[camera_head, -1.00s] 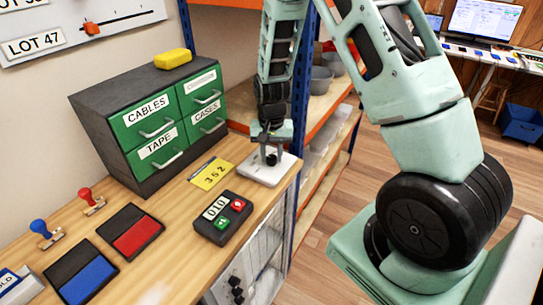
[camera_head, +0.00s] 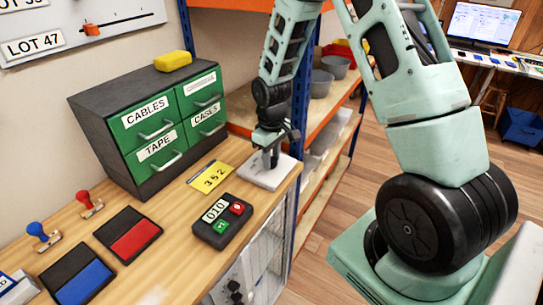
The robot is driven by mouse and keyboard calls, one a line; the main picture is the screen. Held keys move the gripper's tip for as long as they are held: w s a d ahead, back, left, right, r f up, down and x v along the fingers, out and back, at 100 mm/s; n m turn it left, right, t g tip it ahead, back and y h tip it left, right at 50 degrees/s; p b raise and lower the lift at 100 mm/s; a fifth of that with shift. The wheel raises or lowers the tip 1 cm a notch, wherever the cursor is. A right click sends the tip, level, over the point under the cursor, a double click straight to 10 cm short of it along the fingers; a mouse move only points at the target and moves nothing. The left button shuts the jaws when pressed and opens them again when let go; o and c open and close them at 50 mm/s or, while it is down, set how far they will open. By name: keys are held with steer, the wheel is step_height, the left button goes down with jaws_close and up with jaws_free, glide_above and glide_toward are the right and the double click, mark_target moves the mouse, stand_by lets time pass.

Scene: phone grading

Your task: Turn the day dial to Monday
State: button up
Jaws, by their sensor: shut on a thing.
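The day dial sits on a white square base (camera_head: 258,181) at the back right of the wooden bench. My gripper (camera_head: 271,160) points down over this base and is shut on the dial's dark knob, which is mostly hidden by the fingers. The day marks on the base cannot be read from here, so I cannot tell which day the dial points to.
Green drawers (camera_head: 165,122) stand to the left. Red (camera_head: 133,236) and blue (camera_head: 84,284) ink pads lie nearer, beside two stamps. A shelf stands behind.

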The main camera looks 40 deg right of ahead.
mark_target(272, 160)
steer(key=n+p, duration=0.1)
steer(key=n, duration=0.4)
stand_by(0.6)
steer(key=o, duration=1)
steer(key=shift+c, duration=0.2)
step_height(272, 160, up, 18)
steer(key=b, duration=0.1)
steer(key=shift+f+b, duration=0.25)
steer(key=shift+b, duration=0.05)
